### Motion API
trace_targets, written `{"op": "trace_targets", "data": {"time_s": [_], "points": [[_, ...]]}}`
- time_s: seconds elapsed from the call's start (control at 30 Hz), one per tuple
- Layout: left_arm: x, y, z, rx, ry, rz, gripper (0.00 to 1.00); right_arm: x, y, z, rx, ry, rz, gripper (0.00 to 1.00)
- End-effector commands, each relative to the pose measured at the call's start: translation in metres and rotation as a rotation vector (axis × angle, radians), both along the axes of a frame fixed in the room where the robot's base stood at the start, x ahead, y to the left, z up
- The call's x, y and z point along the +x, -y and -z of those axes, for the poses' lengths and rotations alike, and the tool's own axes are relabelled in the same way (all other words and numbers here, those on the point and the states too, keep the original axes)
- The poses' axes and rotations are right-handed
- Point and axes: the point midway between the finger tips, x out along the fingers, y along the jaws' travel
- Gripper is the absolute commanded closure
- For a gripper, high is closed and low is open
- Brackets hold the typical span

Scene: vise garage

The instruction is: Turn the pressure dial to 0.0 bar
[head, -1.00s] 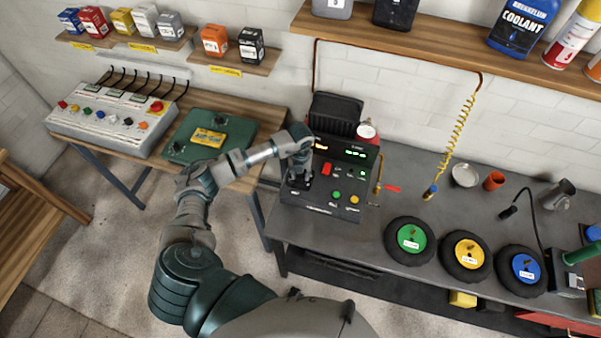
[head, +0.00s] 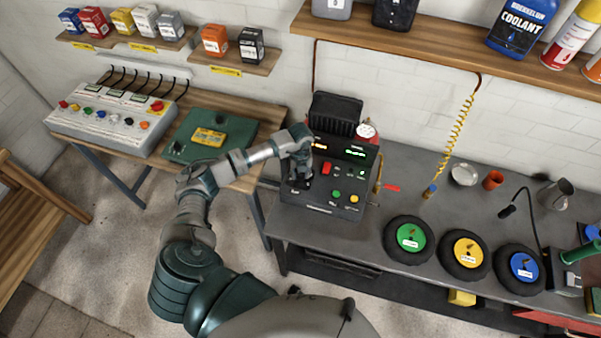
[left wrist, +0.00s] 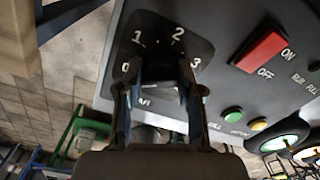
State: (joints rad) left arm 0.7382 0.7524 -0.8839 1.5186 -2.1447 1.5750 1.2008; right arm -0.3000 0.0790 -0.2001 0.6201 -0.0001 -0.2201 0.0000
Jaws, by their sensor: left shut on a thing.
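The black compressor box (head: 335,205) stands on the grey bench, with my left gripper (head: 300,183) at the left of its front panel. In the left wrist view the pressure dial's plate (left wrist: 185,48) shows the marks 0, 1, 2 and 3. My left gripper (left wrist: 160,95) is shut on the dial knob (left wrist: 160,72), with a finger on each side. The fingers cover much of the knob, and I cannot tell which mark it points to. My right gripper is not in view.
A red ON/OFF switch (left wrist: 261,51), a green button (left wrist: 232,114) and a yellow button (left wrist: 259,124) sit right of the dial. A round white gauge (head: 366,131) is behind the box. Several wheels, including a green-hubbed one (head: 410,237), lie to the right.

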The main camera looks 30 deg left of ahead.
Motion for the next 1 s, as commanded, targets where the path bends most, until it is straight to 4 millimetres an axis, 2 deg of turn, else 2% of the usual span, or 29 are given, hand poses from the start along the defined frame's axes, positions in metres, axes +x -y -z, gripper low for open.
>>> {"op": "trace_targets", "data": {"time_s": [0.03,0.1,0.47,0.57,0.83,1.0], "points": [[0.003,-0.002,-0.003,0.001,0.011,-0.004,0.56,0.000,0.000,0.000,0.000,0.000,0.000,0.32],[0.003,-0.001,-0.003,0.001,0.009,-0.003,0.39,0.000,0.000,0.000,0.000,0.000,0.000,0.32],[0.001,-0.001,-0.004,0.000,0.004,0.000,0.39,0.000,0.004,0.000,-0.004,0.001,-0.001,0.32],[0.002,-0.001,-0.016,0.001,0.006,0.001,0.39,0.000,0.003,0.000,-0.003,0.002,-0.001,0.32],[0.003,-0.001,-0.075,0.000,0.009,0.000,0.39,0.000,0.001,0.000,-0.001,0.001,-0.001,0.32],[0.003,-0.002,-0.105,-0.001,0.006,-0.001,0.39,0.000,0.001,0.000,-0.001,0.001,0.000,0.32]]}}
